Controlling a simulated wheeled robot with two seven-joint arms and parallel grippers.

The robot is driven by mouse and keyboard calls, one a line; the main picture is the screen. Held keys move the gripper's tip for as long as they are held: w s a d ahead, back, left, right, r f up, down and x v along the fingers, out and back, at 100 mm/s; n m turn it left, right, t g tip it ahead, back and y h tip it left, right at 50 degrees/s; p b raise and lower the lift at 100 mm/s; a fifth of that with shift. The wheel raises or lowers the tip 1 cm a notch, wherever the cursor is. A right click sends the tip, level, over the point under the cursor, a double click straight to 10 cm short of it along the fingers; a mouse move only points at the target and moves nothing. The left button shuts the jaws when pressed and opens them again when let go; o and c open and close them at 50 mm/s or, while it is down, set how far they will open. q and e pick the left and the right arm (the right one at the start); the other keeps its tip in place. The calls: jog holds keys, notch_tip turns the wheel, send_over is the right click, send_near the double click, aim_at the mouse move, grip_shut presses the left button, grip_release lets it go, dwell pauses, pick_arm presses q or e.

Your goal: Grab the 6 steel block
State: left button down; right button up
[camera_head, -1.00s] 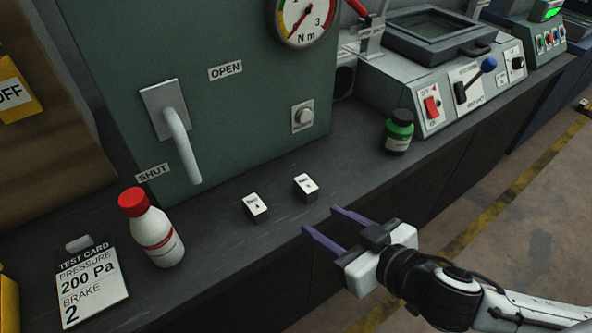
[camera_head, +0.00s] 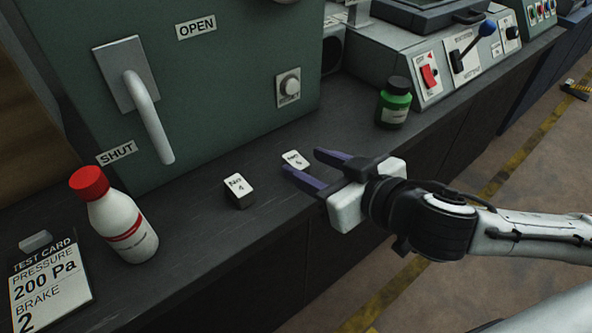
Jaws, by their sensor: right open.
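Two small steel blocks with white printed tops sit on the dark bench. The left block (camera_head: 238,191) stands clear, and its label seems to read No 4. The right block (camera_head: 295,159) is at the fingertips of my right gripper (camera_head: 302,162), and its number is too small to read surely. My right gripper is open, with its two purple fingers pointing left toward the right block. The lower finger hides part of this block, and I cannot tell whether they touch. My left gripper is out of view.
A white bottle with a red cap (camera_head: 116,217) and a test card (camera_head: 48,288) stand at the left. A green bottle (camera_head: 394,103) stands behind my right gripper. A green cabinet with a lever handle (camera_head: 150,120) rises behind the blocks. The bench's front edge drops to the floor.

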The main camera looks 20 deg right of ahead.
aim_at(297, 161)
jog(key=x, duration=0.4)
jog(key=shift+w+a+f, duration=0.2)
jog(key=shift+w+f, duration=0.05)
jog(key=shift+f, duration=0.05)
grip_shut()
